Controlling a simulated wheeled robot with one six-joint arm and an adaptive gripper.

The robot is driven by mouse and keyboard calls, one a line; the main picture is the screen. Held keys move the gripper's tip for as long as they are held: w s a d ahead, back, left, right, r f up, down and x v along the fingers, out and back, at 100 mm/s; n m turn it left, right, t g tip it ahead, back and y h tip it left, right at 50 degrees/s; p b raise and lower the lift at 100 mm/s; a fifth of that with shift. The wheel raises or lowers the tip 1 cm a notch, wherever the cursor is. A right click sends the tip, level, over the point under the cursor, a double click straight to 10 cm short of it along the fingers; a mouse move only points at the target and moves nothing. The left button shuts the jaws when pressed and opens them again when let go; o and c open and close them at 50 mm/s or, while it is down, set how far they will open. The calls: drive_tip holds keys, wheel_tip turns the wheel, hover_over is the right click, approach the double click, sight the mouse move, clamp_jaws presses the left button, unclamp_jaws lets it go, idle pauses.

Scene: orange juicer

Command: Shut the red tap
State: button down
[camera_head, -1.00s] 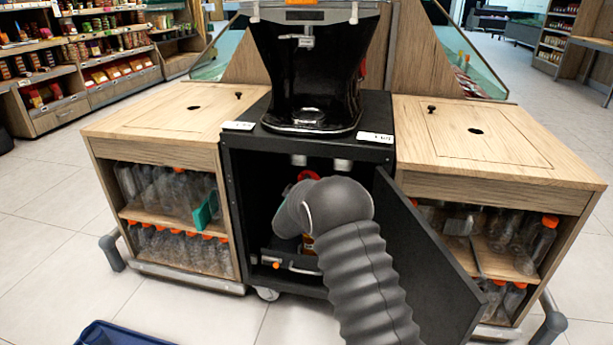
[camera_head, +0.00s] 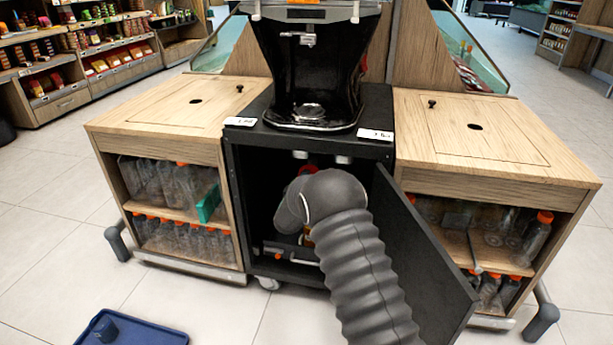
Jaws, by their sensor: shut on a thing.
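My grey ribbed arm (camera_head: 360,265) reaches into the open black cabinet (camera_head: 258,185) under the juicer. Its rounded wrist fills much of the opening. My gripper is hidden behind the wrist, so its jaws and what they touch do not show. A small red part (camera_head: 307,170) shows just above the wrist inside the cabinet. It may be the red tap, but too little of it shows to tell its position. A small orange-red bit (camera_head: 308,240) shows just below the wrist.
The black cabinet door (camera_head: 425,255) stands open close to the right of my arm. Wooden counters (camera_head: 165,110) with shelves of bottles flank the cabinet. The black juicer (camera_head: 308,70) stands on top. A blue tray (camera_head: 150,333) lies on the floor at the lower left.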

idle(0.4)
drive_tip(key=c, duration=1.2)
unclamp_jaws()
drive_tip(key=shift+o, duration=0.2)
drive_tip(key=shift+s, duration=0.1)
drive_tip(key=s+a, duration=0.2)
drive_tip(key=s, duration=0.9)
drive_tip(key=shift+s+a, duration=0.2)
drive_tip(key=shift+s, duration=0.1)
